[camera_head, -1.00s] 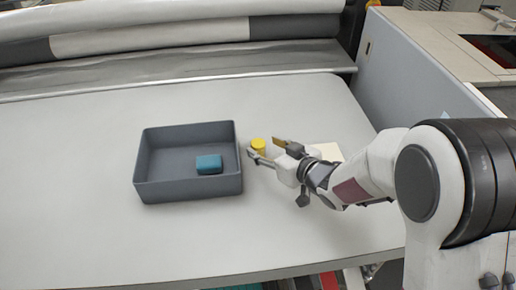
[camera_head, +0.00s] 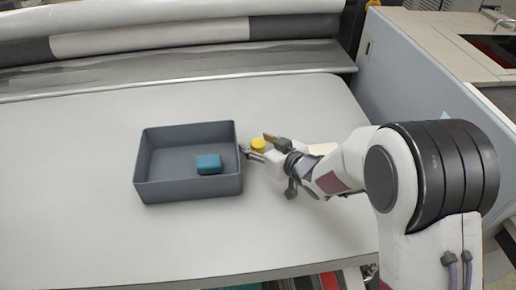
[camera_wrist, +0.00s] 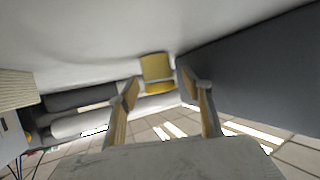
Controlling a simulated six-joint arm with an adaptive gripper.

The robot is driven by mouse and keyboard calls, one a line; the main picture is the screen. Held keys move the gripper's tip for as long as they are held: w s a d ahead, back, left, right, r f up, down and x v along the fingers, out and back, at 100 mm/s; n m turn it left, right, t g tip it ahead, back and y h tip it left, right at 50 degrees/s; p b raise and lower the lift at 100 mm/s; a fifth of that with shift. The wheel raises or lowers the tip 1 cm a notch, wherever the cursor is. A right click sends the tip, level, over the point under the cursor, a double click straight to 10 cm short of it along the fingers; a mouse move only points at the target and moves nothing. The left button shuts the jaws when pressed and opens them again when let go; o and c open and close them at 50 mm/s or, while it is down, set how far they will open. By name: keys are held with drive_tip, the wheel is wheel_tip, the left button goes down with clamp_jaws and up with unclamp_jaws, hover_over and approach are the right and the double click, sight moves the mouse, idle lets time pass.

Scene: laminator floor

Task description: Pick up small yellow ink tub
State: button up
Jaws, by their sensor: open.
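The small yellow ink tub (camera_head: 258,145) stands on the white table just right of the grey tray. In the wrist view the tub (camera_wrist: 156,72) is ahead of the fingers, in the gap between their tips and a little left of the gap's middle. My gripper (camera_head: 257,146) is open and empty, its fingers pointing left toward the tray, with the tub at or between the tips. In the head view the near finger hides the tub's lower part. Whether a finger touches it I cannot tell.
The grey tray (camera_head: 188,195) holds a teal block (camera_head: 208,164). Its right wall is very close to the near fingertip, and it fills the right side of the wrist view (camera_wrist: 255,80). A pale flat item (camera_head: 322,149) lies partly hidden behind my arm. The table's left part is clear.

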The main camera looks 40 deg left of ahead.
sight(258, 143)
drive_tip(key=c, duration=1.2)
drive_tip(key=shift+c, duration=0.2)
drive_tip(key=shift+r, duration=0.1)
drive_tip(key=shift+r, duration=4.95)
